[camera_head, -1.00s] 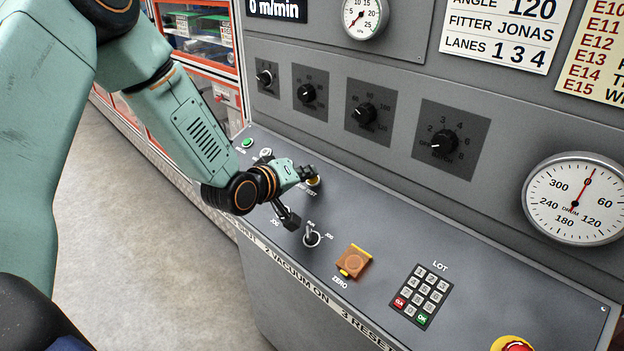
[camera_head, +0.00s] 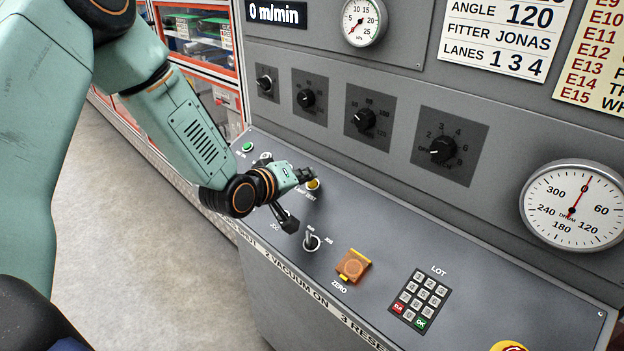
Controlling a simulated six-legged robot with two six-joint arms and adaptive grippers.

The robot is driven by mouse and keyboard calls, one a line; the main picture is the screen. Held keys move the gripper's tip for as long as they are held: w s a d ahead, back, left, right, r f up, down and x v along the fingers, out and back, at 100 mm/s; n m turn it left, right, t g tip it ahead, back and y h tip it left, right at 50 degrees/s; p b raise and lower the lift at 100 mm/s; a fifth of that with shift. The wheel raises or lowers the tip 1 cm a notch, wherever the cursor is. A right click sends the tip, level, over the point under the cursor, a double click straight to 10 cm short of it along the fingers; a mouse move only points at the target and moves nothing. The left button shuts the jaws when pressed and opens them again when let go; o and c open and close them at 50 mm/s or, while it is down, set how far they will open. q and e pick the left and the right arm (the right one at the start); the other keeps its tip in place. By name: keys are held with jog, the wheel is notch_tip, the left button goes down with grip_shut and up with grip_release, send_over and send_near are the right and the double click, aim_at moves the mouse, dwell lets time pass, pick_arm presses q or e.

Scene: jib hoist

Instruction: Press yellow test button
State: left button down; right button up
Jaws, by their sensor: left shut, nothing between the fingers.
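The yellow test button (camera_head: 313,184) sits on the sloped grey console, partly hidden behind my left gripper, with part of its label showing below it. My left gripper (camera_head: 304,176) reaches in from the left, shut and empty, with its tip at the button's upper left edge. I cannot tell whether the tip touches the button. My right gripper is out of view.
A toggle lever (camera_head: 311,240) stands just in front of the left gripper. An orange covered ZERO button (camera_head: 353,265), a keypad (camera_head: 420,298) and a green button (camera_head: 247,146) share the console. Black knobs (camera_head: 364,119) line the upright panel behind.

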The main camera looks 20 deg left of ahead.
pick_arm(q)
jog(key=shift+s+r, duration=0.15)
jog(key=shift+r, duration=0.05)
jog(key=shift+a+r+p, duration=0.1)
jog(key=shift+r+p, duration=0.45)
jog(key=shift+p, duration=0.15)
jog(key=r+p, duration=0.1)
jog(key=s+r+p, duration=0.1)
jog(key=r+p, duration=0.1)
jog(key=shift+s+a+r+p, duration=0.25)
jog(key=shift+s+p, duration=0.1)
dwell(0.4)
